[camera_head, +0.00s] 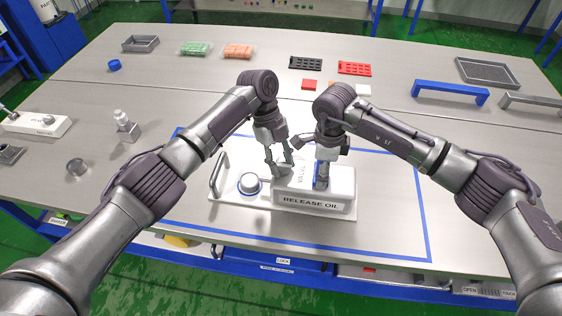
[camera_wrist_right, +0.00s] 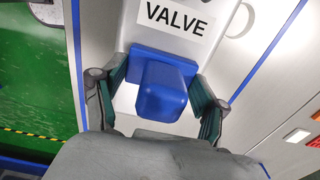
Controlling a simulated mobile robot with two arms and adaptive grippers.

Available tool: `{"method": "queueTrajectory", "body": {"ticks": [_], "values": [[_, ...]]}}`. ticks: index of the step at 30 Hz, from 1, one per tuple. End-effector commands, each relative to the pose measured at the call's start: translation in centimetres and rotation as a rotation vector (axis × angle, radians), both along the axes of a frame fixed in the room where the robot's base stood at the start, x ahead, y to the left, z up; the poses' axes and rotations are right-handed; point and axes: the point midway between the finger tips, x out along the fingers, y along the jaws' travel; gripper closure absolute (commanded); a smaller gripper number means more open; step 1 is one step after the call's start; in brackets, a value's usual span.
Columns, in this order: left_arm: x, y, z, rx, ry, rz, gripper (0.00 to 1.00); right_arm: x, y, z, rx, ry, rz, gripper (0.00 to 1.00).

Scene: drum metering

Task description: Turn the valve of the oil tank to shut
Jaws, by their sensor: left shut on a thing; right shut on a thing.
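The white oil tank (camera_head: 335,198), labelled RELEASE OIL, stands on a white base plate near the front of the table. Its blue valve handle (camera_wrist_right: 163,90) is between the fingers of my right gripper (camera_wrist_right: 160,102) in the right wrist view, beside the VALVE label. In the head view my right gripper (camera_head: 323,172) comes down onto the blue handle (camera_head: 321,184) and partly hides it. My left gripper (camera_head: 283,163) is shut at the tank's left side, low over its top. What it grips is mostly hidden, apparently a grey part of the tank.
A round white knob with a blue ring (camera_head: 249,184) and a metal bar handle (camera_head: 217,174) sit left of the tank on its plate. A blue outline (camera_head: 424,215) surrounds the area. Trays, blocks and a blue bracket (camera_head: 450,93) stand farther back.

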Motion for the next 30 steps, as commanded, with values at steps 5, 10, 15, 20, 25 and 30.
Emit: {"method": "queueTrajectory", "body": {"ticks": [5, 10, 15, 20, 25, 30], "values": [[0.07, -0.02, 0.00, 0.001, -0.002, -0.066, 0.97, 0.04, 0.02, 0.07, 0.001, -0.001, 0.001, 0.97], [0.06, -0.02, 0.00, 0.001, -0.001, -0.096, 0.97, 0.04, 0.03, 0.07, 0.001, -0.001, 0.001, 0.97], [0.05, -0.03, -0.01, 0.000, -0.001, -0.107, 0.97, 0.03, 0.05, 0.07, 0.001, -0.001, 0.001, 0.97], [0.04, -0.03, -0.02, 0.000, -0.001, -0.107, 0.97, 0.02, 0.05, 0.07, 0.001, -0.001, 0.001, 0.97], [0.04, -0.03, -0.02, 0.000, -0.001, -0.106, 0.54, 0.01, 0.06, 0.07, 0.001, -0.001, 0.001, 0.97], [0.04, -0.03, -0.01, 0.000, -0.001, -0.106, 0.37, 0.01, 0.06, 0.07, 0.001, -0.001, 0.002, 0.97]]}}
